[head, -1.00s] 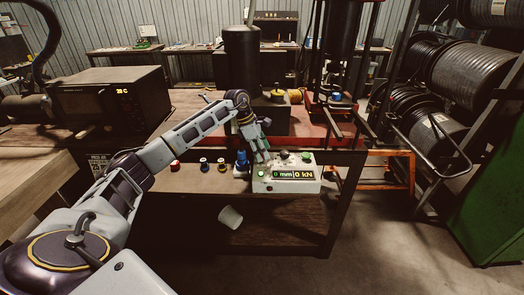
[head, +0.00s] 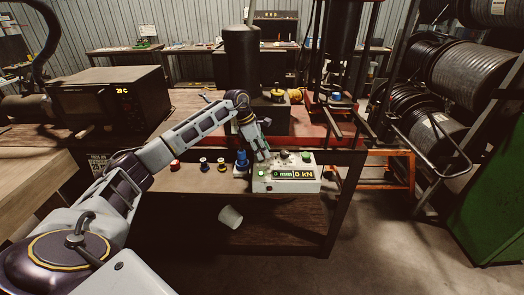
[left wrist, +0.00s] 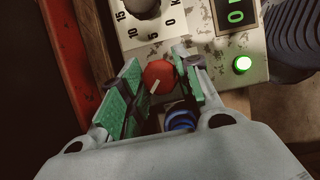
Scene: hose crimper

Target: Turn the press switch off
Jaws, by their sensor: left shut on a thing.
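The press's control box (head: 300,186) is pale and worn, with a display reading 0 mm and 0 kN. It stands at the front of the bench. The red round switch knob (left wrist: 157,72) has a white pointer line and shows between my fingers in the left wrist view. My left gripper (head: 262,157) reaches down to the box's left part. In the left wrist view its green-padded fingers (left wrist: 160,84) are shut on the knob, one on each side. The pointer lies tilted in the picture. My right gripper is not in view.
A green lit button (left wrist: 242,64) and a black dial (left wrist: 145,8) sit near the knob. A blue part (head: 241,162) stands just left of the box, with small spools (head: 221,164) further left.

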